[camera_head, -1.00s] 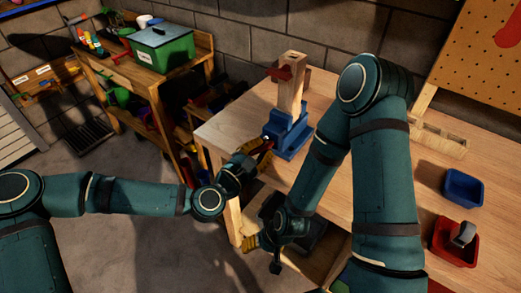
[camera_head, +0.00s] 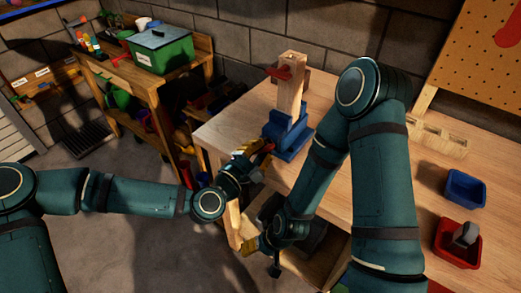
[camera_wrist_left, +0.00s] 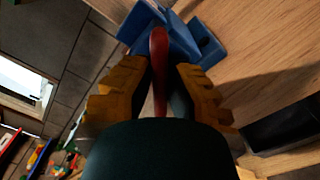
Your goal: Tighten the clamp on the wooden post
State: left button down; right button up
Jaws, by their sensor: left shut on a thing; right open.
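A wooden post (camera_head: 290,88) stands upright in a blue clamp (camera_head: 289,132) near the far left corner of the workbench. A red piece (camera_head: 279,72) sits near the post's top. My left gripper (camera_head: 258,152) is at the clamp's left front side. In the left wrist view, its yellow-padded fingers are around a red handle (camera_wrist_left: 159,70), which points toward the blue clamp (camera_wrist_left: 165,28). It is shut on this handle. My right gripper (camera_head: 258,246) is low in front of the bench edge, open and away from the clamp; its fingers are partly hidden.
The workbench (camera_head: 330,100) carries a blue bin (camera_head: 465,188), a red bin (camera_head: 457,244) and a wooden rack (camera_head: 440,137) at right. My right arm crosses over the bench beside the clamp. A shelf with a green box (camera_head: 161,52) stands at left.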

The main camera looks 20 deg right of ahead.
pick_arm(q)
jog(key=shift+s+f, duration=0.1)
jog(key=shift+f, duration=0.05)
dwell(0.4)
jog(key=c, duration=1)
grip_release()
jog(key=shift+v, duration=3.7)
